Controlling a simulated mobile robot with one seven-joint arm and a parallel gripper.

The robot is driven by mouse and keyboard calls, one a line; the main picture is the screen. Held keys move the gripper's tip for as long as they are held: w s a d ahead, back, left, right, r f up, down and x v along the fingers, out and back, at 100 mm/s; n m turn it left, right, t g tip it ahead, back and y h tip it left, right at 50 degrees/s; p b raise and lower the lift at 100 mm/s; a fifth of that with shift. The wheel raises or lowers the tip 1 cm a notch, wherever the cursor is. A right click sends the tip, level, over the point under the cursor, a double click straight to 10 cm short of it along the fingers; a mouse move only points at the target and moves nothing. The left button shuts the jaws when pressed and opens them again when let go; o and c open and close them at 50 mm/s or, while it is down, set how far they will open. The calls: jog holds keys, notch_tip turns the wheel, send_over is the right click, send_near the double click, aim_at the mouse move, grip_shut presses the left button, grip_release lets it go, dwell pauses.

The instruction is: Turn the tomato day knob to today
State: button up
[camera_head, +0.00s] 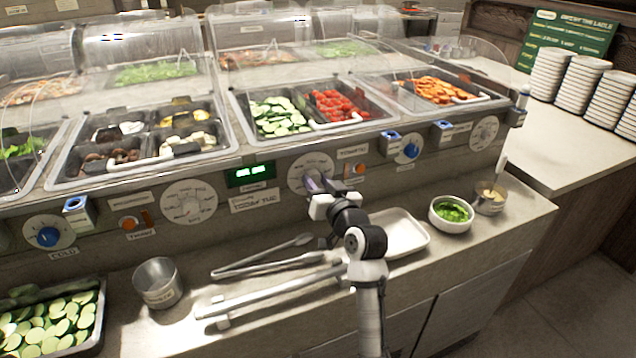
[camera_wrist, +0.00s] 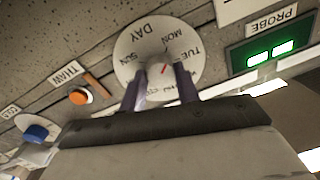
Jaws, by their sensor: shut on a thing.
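The tomato day knob sits on a white round dial (camera_head: 298,173) on the counter's front panel, beside a label (camera_head: 352,152) that seems to read TOMATO. In the wrist view the dial (camera_wrist: 136,48) shows DAY, SUN, MON and TUE; its lower part is hidden. My gripper (camera_wrist: 161,78) is shut on the knob (camera_wrist: 162,66), one finger on each side. A short red mark shows on the knob; which day it points to is hard to tell. In the head view my gripper (camera_head: 314,186) covers part of the dial. A card (camera_head: 256,200) below the green display seems to read TODAY TUE.
Similar white dials (camera_head: 188,202) and blue knobs (camera_head: 411,151) line the panel. An orange switch (camera_wrist: 80,96) and a green PROBE display (camera_wrist: 270,52) flank the dial. Below lie tongs (camera_head: 265,262), a white tray (camera_head: 405,236), a metal cup (camera_head: 157,283) and a herb bowl (camera_head: 451,212).

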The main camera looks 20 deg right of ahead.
jog(key=shift+m, duration=0.3)
jog(key=m+p, duration=0.1)
jog(key=m, duration=0.2)
jog(key=shift+m, duration=0.3)
jog(key=shift+m+p, duration=1.2)
jog(key=shift+m, duration=1)
jog(key=o, duration=1)
jog(key=shift+c, duration=0.2)
jog(key=shift+s, duration=0.1)
